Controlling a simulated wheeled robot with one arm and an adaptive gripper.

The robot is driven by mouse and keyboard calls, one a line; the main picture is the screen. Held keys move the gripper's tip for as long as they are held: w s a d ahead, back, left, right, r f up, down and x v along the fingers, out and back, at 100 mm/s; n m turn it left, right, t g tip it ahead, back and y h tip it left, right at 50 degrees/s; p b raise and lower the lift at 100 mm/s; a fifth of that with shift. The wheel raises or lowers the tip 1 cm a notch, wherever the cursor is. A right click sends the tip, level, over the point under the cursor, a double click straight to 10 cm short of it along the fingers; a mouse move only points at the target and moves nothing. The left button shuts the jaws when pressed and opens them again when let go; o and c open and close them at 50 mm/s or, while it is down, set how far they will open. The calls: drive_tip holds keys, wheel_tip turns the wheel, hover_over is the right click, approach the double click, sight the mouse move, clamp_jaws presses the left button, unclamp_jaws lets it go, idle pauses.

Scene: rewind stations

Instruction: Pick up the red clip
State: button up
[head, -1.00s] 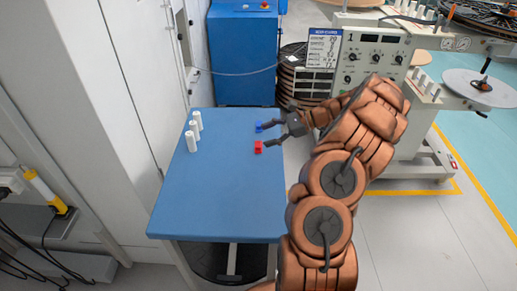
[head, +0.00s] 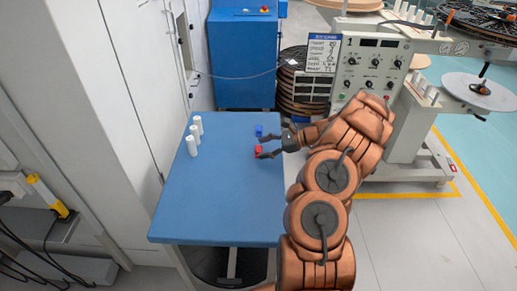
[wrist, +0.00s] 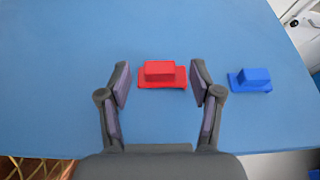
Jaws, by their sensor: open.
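The red clip (wrist: 162,75) lies on the blue table top near its right edge. In the wrist view it sits between the tips of my open gripper (wrist: 160,83), with a gap on each side. The head view also shows the red clip (head: 257,152) beside the fingers of my gripper (head: 262,146), which reach in from the right. The blue clip (wrist: 251,80) lies just outside the right finger in the wrist view. In the head view the blue clip (head: 259,130) is a little beyond the red one.
Several white cylinders (head: 194,142) stand on the blue table (head: 215,205) left of the clips. The table's front half is clear. A grey machine with dials (head: 372,62) stands behind my arm, and a blue cabinet (head: 245,60) stands behind the table.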

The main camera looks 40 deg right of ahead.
drive_tip(key=shift+w+a+f, duration=0.25)
drive_tip(key=shift+w+a, duration=0.1)
drive_tip(key=shift+a, duration=0.1)
drive_tip(key=c, duration=0.9)
drive_tip(key=shift+r, duration=0.1)
drive_tip(key=shift+c, duration=0.2)
